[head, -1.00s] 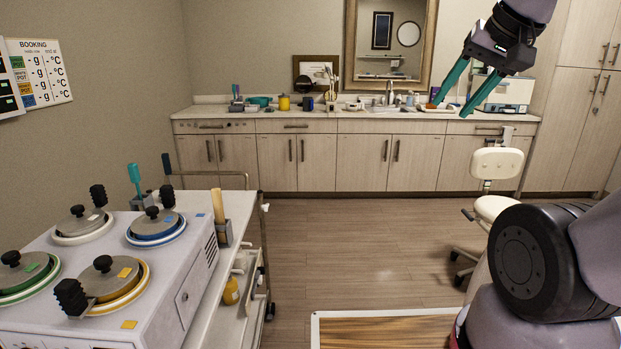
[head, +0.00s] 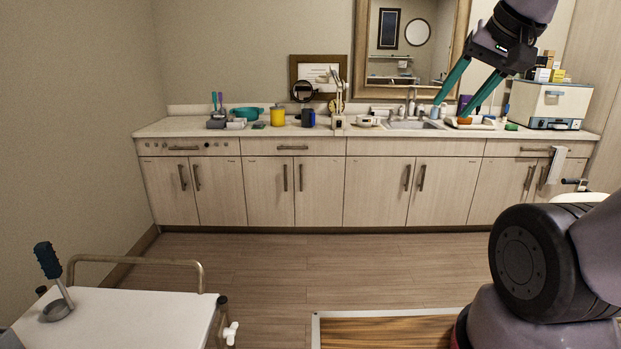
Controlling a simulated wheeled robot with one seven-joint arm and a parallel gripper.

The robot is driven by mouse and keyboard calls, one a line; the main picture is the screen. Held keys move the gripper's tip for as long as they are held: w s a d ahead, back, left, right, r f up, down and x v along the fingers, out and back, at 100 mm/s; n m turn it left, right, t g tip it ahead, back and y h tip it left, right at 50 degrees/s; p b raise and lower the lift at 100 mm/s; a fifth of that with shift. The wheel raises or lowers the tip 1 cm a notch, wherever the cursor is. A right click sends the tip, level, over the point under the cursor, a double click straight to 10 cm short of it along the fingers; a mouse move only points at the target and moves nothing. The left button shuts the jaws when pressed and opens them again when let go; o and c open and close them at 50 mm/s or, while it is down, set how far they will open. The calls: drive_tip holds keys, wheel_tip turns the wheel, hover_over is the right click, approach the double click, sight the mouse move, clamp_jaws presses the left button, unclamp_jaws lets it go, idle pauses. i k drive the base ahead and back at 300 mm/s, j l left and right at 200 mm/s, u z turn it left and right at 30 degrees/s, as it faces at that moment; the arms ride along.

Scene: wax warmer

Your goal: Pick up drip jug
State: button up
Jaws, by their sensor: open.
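My gripper (head: 451,109) is at the upper right of the head view, with its two teal fingers spread apart and nothing between them. It appears in front of the back counter (head: 190,127), near the sink (head: 412,125) in the picture. I cannot pick out the drip jug for certain. A yellow cylindrical container (head: 277,117) and a small dark blue container (head: 308,118) stand upright on the counter, left of the gripper in the picture. They are too small to tell whether either is the jug.
A white trolley (head: 130,318) with a metal rail stands at the lower left. A wood-patterned mat with a pale border (head: 385,314) lies in front of me. Open floor (head: 330,270) runs to the cabinets. A teal bowl (head: 247,113) and a white boxy appliance (head: 550,104) are on the counter.

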sight(308, 114)
drive_tip(key=i+u, duration=0.1)
drive_tip(key=i, duration=0.95)
drive_tip(key=i+l+u, duration=0.1)
drive_tip(key=i, duration=0.95)
drive_tip(key=i+u, duration=0.35)
drive_tip(key=i, duration=1.35)
